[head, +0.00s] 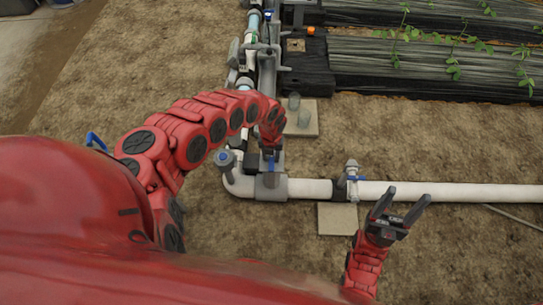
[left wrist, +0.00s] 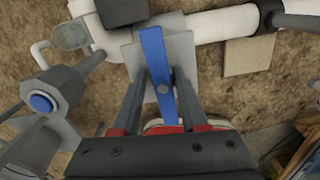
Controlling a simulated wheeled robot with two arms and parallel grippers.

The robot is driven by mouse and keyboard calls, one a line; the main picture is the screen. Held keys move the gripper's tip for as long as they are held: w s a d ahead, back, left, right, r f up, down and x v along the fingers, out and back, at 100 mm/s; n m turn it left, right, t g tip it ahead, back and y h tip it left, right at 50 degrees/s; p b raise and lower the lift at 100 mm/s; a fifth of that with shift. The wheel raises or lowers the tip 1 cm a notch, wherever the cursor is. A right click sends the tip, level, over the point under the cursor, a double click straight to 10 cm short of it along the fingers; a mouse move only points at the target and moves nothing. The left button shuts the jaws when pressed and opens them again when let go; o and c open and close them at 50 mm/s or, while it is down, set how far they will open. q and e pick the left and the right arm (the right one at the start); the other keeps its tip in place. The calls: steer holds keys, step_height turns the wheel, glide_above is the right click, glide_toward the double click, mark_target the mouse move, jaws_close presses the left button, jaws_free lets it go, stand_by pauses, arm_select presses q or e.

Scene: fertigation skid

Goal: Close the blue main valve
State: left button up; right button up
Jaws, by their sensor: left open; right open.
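The blue main valve handle (left wrist: 153,55) is a flat blue lever on a grey valve body, large in the left wrist view. In the head view a bit of the blue handle (head: 270,159) shows just below my left gripper (head: 272,143). In the left wrist view my left gripper (left wrist: 160,82) is open, with one finger on each side of the lever. I cannot tell whether either finger touches it. My right gripper (head: 398,203) is open and empty, in front of the white pipe at the right in the head view.
A white pipe (head: 430,192) runs right from the valve. A small valve with a blue lever (head: 353,178) stands on it, close to my right gripper. More pipework and fittings (head: 240,60) stand behind my left arm. Plant beds (head: 430,65) lie at the back right. Bare soil surrounds the skid.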

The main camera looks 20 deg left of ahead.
arm_select(q)
steer(key=shift+d+f, duration=0.1)
steer(key=shift+d, duration=0.25)
steer(key=r+p, duration=0.9)
steer(key=r, duration=0.1)
steer(key=shift+a+r+p, duration=0.15)
steer(key=shift+a+p, duration=0.05)
steer(key=shift+p, duration=0.15)
